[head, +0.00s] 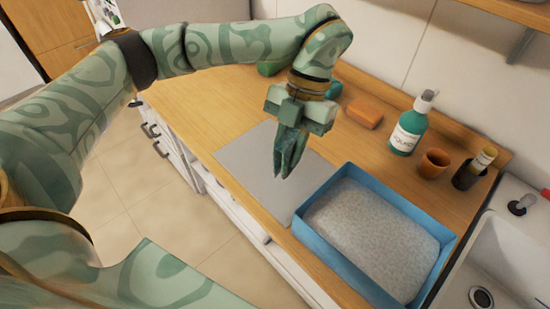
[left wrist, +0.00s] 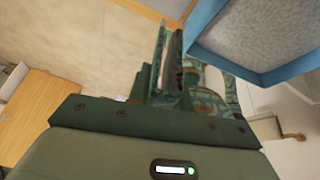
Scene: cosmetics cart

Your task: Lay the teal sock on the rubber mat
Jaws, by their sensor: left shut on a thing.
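My left gripper (head: 286,170) hangs above the grey rubber mat (head: 236,160), fingers pointing down, and hides part of it. It is shut on the teal sock (head: 291,148), which looks like a dark teal strip between the fingers and is hard to tell apart from them. In the left wrist view the fingers (left wrist: 172,50) are close together with a dark strip between them. The mat lies flat on the wooden counter, to the left of a blue tray. My right gripper is not in view.
The blue tray (head: 310,237) with a grey speckled filling stands close to the mat's right. Behind are an orange block (head: 364,113), a teal pump bottle (head: 408,130), a brown cup (head: 433,163) and a dark jar (head: 470,172). A white sink (head: 515,255) is at the right.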

